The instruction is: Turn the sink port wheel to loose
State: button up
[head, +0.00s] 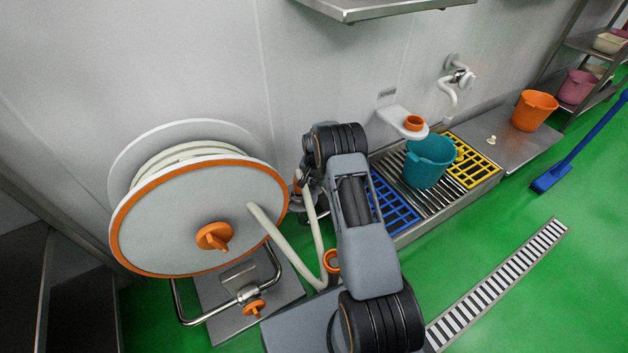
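My arm reaches from the bottom middle up toward the wall, left of the sink. My gripper (309,193) is small and mostly hidden behind my arm, close to the wall. I cannot tell if it is open, shut or touching anything. A small orange part (297,181) shows beside it, partly covered; it may be the sink port wheel, but this is not clear. A pale hose (317,235) hangs just below. The floor sink (459,201) stands right of my arm, with blue (392,206) and yellow (472,163) grates.
A large hose reel (165,225) with an orange knob (213,237) stands at left. A teal bucket (430,161) stands on the sink. A white wall bracket (391,117) holds an orange ring. An orange bucket (534,110) is at right.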

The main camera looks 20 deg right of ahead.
jog(key=shift+o, duration=0.4)
jog(key=shift+r, duration=0.1)
notch_tip(320, 180, up, 14)
jog(key=p, duration=0.4)
jog(key=shift+f+p, duration=0.2)
jog(key=shift+p, duration=0.1)
notch_tip(320, 180, up, 14)
jog(key=n+p, duration=0.1)
jog(key=p, duration=0.5)
send_over(314, 181)
jog(key=s+a, duration=0.2)
jog(key=a, duration=0.1)
jog(key=s+a+r+n+t+p, duration=0.15)
jog(key=s+r+p, duration=0.3)
jog(key=r, duration=0.45)
jog(key=s+a+r+n+p, duration=0.1)
jog(key=s+a+r+p, duration=0.3)
jog(key=r, duration=0.5)
jog(key=s+a+r+n+t+p, duration=0.1)
jog(key=s+a+r+n+p, duration=0.1)
jog(key=s+r+p, duration=0.5)
jog(key=s+a+r+n+t+p, duration=0.1)
jog(key=s+r+n+p, duration=0.1)
jog(key=s+r+p, duration=0.5)
jog(key=s+r, duration=0.4)
jog(key=s, duration=0.1)
jog(key=shift+s+a+r+p, duration=0.2)
jog(key=shift+a+r+p, duration=0.1)
jog(key=shift+a+p, duration=0.1)
